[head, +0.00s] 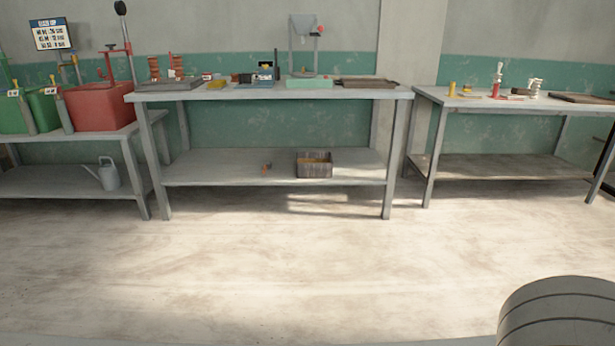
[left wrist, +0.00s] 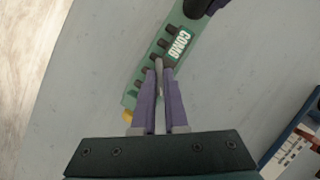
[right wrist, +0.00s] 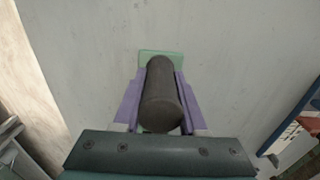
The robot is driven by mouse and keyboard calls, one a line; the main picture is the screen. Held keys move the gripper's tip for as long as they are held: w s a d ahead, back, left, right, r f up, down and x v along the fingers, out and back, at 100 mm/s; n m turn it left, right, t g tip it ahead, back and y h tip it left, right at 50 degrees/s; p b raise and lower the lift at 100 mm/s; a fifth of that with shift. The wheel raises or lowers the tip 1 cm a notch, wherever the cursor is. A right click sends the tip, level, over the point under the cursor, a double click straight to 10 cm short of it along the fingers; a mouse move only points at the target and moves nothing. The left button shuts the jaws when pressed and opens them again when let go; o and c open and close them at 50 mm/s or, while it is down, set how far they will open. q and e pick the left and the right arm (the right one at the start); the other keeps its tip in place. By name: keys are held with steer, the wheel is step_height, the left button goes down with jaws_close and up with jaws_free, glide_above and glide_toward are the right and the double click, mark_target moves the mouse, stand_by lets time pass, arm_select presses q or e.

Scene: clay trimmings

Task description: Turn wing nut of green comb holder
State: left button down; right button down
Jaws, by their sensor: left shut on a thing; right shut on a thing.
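The green comb holder (left wrist: 160,60), lettered COMB, lies on a pale grey surface in the left wrist view, with several dark studs along one side and a yellow bit at its lower end. My left gripper (left wrist: 161,72) is shut on a small grey piece (left wrist: 159,66) at the holder, seemingly the wing nut, mostly hidden between the fingers. My right gripper (right wrist: 160,82) is shut on a thick dark cylinder (right wrist: 162,95), with part of the green holder (right wrist: 147,54) behind it. The same dark cylinder (left wrist: 194,7) seems to show at the holder's upper end in the left wrist view.
Blue-edged things lie at the right of the left wrist view (left wrist: 291,140) and right wrist view (right wrist: 297,140). The head view shows grey benches (head: 270,94) along the wall with bare floor (head: 260,265) in front; neither gripper appears there.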

arm_select(q)
steer(key=shift+a, duration=0.1)
steer(key=c, duration=0.9)
jaws_free()
steer(key=shift+c, duration=0.2)
steer(key=v, duration=0.7)
steer(key=shift+r, duration=0.2)
steer(key=shift+s, duration=0.15)
arm_select(e)
steer(key=shift+c, duration=1.9)
jaws_free()
steer(key=shift+r, duration=0.1)
